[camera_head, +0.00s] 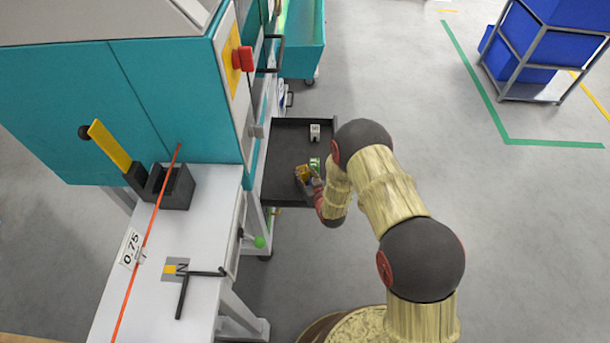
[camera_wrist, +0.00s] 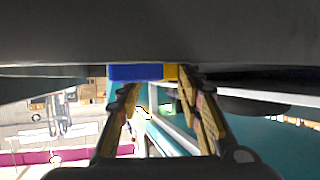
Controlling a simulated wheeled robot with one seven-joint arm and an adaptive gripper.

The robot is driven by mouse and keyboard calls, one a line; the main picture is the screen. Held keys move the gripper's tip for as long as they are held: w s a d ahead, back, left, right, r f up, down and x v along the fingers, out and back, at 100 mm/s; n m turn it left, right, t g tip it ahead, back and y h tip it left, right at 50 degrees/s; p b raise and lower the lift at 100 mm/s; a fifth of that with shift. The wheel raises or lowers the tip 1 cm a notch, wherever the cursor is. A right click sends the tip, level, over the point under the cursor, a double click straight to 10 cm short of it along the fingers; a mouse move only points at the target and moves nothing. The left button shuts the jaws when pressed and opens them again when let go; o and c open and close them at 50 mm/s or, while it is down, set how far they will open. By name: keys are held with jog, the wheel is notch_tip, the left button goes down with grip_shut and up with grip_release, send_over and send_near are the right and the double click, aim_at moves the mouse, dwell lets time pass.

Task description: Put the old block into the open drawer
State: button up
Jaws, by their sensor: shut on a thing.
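My gripper (camera_head: 308,178) is over the near end of the open dark drawer (camera_head: 283,155). It is shut on a small block, which shows blue and yellow between the fingertips in the wrist view (camera_wrist: 138,72). I take this for the old block; its label is not readable. In the head view the wrist and fingers partly hide the block, and a yellowish patch shows at the fingers. I cannot tell whether it touches the drawer floor. A green and white piece (camera_head: 314,163) shows right beside the fingers.
A small white labelled block (camera_head: 315,131) sits at the drawer's far end. The teal machine (camera_head: 150,100) stands left of the drawer. Drawer floor between is clear.

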jog(key=o, duration=0.9)
jog(key=shift+f, duration=0.15)
